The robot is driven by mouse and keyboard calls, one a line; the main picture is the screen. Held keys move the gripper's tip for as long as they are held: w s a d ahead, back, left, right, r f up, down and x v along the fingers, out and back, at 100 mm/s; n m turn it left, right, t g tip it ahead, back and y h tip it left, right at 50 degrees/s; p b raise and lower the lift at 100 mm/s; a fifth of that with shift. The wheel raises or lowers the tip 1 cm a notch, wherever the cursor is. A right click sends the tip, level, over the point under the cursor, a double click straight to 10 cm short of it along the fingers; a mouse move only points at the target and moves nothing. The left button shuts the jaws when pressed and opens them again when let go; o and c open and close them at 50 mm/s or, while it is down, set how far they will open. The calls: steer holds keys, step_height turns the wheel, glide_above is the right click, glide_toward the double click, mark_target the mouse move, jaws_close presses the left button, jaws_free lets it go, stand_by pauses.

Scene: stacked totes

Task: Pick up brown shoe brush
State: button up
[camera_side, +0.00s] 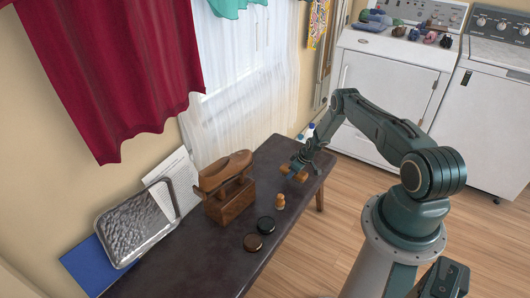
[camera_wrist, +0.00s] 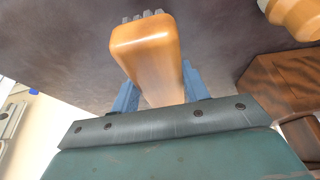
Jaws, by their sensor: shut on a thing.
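The brown shoe brush (camera_wrist: 146,48) has a smooth orange-brown wooden body, with grey bristle tufts showing at its far edge in the wrist view. My gripper (camera_wrist: 157,88) is shut on it, with one blue finger on each side. In the side view, the brush (camera_side: 301,177) shows as small orange-brown parts around my gripper (camera_side: 296,168), at the far end of the dark table. The fingers hide its middle there. I cannot tell whether the brush touches the table.
On the dark table (camera_side: 185,268) stand a small orange wooden piece (camera_side: 280,202), two round tins (camera_side: 265,225) (camera_side: 253,242) and a brown wooden shoe-shine box (camera_side: 229,203). A metal tray (camera_side: 135,223) leans at the left. White machines (camera_side: 386,88) stand beyond the table.

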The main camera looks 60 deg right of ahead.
step_height(320, 180, up, 17)
steer(key=shift+f, duration=0.15)
stand_by(0.4)
stand_by(0.4)
steer(key=o, duration=0.4)
steer(key=shift+c, duration=1.2)
steer(key=w+a+r+m+y, duration=0.1)
steer(key=w+a+r, duration=1)
steer(key=w+a, duration=0.3)
steer(key=shift+w+a+r+y, duration=0.15)
steer(key=shift+a+r+y, duration=0.2)
steer(key=shift+a, duration=0.35)
